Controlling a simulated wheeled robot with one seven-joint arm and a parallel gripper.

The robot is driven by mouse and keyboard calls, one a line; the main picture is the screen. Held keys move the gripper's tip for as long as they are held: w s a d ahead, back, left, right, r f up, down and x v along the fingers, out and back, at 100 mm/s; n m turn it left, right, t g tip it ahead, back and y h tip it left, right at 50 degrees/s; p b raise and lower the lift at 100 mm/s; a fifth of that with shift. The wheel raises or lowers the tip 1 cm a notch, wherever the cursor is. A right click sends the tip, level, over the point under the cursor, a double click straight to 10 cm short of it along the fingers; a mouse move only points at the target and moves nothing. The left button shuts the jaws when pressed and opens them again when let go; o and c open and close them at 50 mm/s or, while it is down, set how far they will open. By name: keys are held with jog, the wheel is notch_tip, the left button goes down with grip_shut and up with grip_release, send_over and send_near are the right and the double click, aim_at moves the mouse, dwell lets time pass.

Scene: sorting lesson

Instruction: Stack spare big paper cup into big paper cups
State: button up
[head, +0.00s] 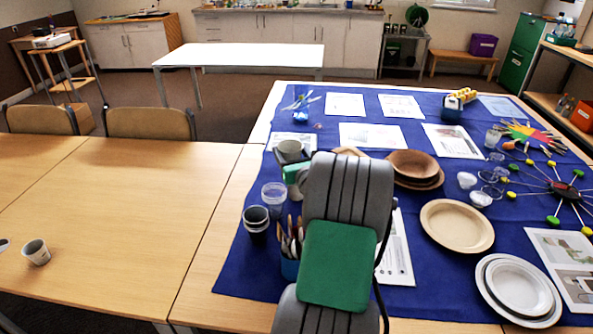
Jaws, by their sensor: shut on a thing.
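My gripper (297,174) is partly hidden behind my own grey and green arm, over the left part of the blue cloth. It appears shut on a grey-beige paper cup (291,150), which shows just beyond it; the fingertips are not clear. A stack of dark paper cups with pale rims (256,222) stands upright on the cloth near its left edge, nearer to me and left of the gripper. Another, pale paper cup (36,252) stands alone on the wooden table at the far left.
Clear plastic cups (273,194) stand just behind the dark cups, and a blue pot of wooden cutlery (290,268) is close to their right. Plates (457,226), brown bowls (413,165) and sheets fill the cloth's right side. The wooden table (130,210) is mostly clear.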

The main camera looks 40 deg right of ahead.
aim_at(296, 156)
jog(key=d+f, duration=0.3)
jog(key=shift+w+f+b, duration=0.25)
jog(key=shift+w+b, duration=0.05)
jog(key=f, duration=0.3)
jog(key=shift+d+f+b, duration=0.2)
jog(key=shift+f+b, duration=0.1)
jog(key=shift+b, duration=0.1)
jog(key=o, duration=1.3)
jog(key=v, duration=1.2)
jog(key=shift+a+r, duration=0.1)
